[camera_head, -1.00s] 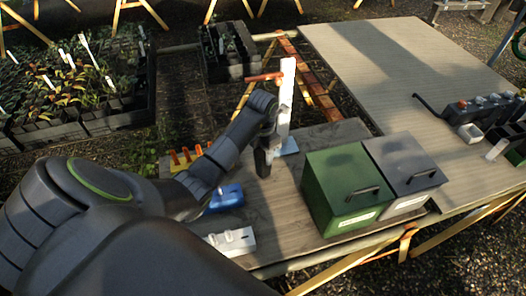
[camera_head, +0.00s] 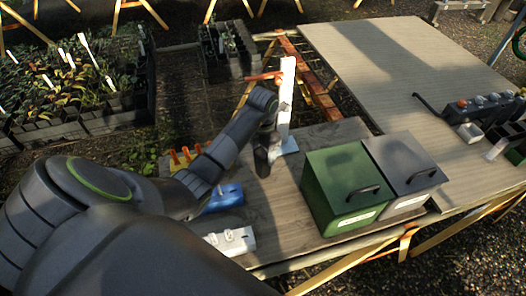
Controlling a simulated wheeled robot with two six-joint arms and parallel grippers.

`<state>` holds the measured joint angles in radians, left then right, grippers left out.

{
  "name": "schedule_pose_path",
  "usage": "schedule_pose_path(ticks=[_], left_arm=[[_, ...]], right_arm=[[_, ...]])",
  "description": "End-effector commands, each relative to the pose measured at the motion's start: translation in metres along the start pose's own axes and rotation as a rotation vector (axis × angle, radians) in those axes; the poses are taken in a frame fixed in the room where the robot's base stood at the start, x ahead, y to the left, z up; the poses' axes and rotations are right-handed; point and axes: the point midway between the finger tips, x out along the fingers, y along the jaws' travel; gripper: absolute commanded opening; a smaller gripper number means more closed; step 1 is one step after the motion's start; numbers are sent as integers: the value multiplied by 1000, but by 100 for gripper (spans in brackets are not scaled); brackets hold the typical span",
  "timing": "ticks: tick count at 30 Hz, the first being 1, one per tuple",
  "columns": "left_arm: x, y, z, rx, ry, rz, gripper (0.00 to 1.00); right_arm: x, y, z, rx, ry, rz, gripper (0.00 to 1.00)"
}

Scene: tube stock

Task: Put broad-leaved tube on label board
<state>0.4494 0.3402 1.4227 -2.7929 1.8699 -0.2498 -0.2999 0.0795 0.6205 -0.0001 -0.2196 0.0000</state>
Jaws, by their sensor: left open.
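My left gripper (camera_head: 264,167) points down over the near wooden table, at the end of my left arm coming in from the left. Its fingertips are dark and small in view, and I see nothing held between them. A pale blue flat piece (camera_head: 289,146) lies just right of the gripper, partly hidden; I cannot tell if it is the label board. A black crate (camera_head: 228,73) of leafy tubes stands beyond the table, but I cannot single out the broad-leaved tube. My right gripper is not in view.
A green box (camera_head: 335,208) and a grey box (camera_head: 402,153) with handled lids stand right of the gripper. A blue item (camera_head: 226,196), a white block (camera_head: 236,241) and yellow-orange pegs (camera_head: 183,157) lie nearer the arm. The large table (camera_head: 385,65) is mostly clear.

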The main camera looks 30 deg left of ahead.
Motion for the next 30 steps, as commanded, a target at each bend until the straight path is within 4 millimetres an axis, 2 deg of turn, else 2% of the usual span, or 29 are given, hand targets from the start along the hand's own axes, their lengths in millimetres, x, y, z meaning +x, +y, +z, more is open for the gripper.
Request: schedule_pose_path(ticks=[5, 7, 15, 21, 30], left_arm=[[-36, 1, 2, 2, -9, 6, 66], [-56, 0, 0, 1, -3, 2, 66], [-90, 0, 0, 0, -1, 1, 66], [-107, 0, 0, 1, -1, 1, 66], [-113, 0, 0, 1, -2, 0, 66]], right_arm=[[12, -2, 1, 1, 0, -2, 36], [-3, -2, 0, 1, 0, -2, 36], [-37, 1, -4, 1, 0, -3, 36], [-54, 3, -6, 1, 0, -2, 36], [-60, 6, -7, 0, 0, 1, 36]])
